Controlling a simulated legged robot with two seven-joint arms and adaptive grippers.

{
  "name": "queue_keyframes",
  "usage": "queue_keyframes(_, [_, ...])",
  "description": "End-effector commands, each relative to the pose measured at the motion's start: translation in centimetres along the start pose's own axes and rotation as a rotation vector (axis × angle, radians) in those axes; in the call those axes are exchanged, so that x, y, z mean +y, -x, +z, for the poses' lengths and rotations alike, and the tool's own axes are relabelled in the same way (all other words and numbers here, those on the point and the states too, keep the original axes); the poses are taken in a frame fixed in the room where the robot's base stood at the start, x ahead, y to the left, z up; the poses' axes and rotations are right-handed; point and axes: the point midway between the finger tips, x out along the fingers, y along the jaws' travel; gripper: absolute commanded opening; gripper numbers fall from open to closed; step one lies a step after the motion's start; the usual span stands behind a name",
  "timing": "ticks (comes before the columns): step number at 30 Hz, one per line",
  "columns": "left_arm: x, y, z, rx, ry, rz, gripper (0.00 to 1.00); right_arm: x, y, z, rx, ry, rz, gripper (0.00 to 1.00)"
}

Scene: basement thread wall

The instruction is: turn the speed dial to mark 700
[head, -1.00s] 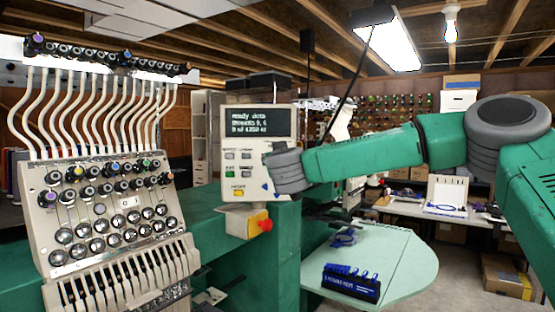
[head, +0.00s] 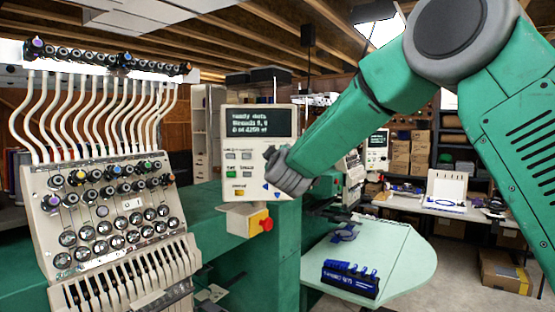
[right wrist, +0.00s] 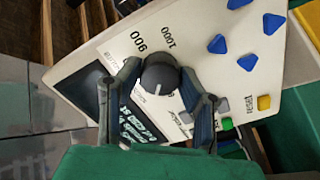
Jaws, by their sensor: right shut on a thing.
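The speed dial (right wrist: 160,76) is a round dark grey knob with a short white pointer line, on the cream control panel (right wrist: 105,52). In the right wrist view the line points towards the picture's bottom; marks 900 and 1000 show upside down above the knob. Mark 700 cannot be made out. My right gripper (right wrist: 162,80) is shut on the dial, one finger on each side. In the head view the panel (head: 211,160) stands upright, and my right wrist covers the dial and the fingers. My left gripper is not in view.
The panel also carries a dark text screen (head: 259,122), blue arrow buttons (right wrist: 247,62) and a yellow button (right wrist: 264,102). A red knob on a yellow box (head: 266,225) sits below. The thread machine (head: 110,220) stands left; a pale green table (head: 390,250) is at right.

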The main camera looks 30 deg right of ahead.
Motion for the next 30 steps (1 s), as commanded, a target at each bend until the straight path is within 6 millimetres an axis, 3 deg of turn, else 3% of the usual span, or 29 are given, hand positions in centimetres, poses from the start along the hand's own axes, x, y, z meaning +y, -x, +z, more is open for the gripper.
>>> queue_keyframes(12, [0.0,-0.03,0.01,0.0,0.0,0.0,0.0,-0.53,0.07,0.37,-0.006,0.195,-0.012,0.04])
queue_keyframes(29, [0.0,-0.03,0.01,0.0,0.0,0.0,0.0,-0.65,0.07,0.36,-0.005,0.221,-0.015,0.04])
queue_keyframes(30, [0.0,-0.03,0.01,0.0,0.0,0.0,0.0,-0.66,0.07,0.36,-0.005,0.221,-0.015,0.44])
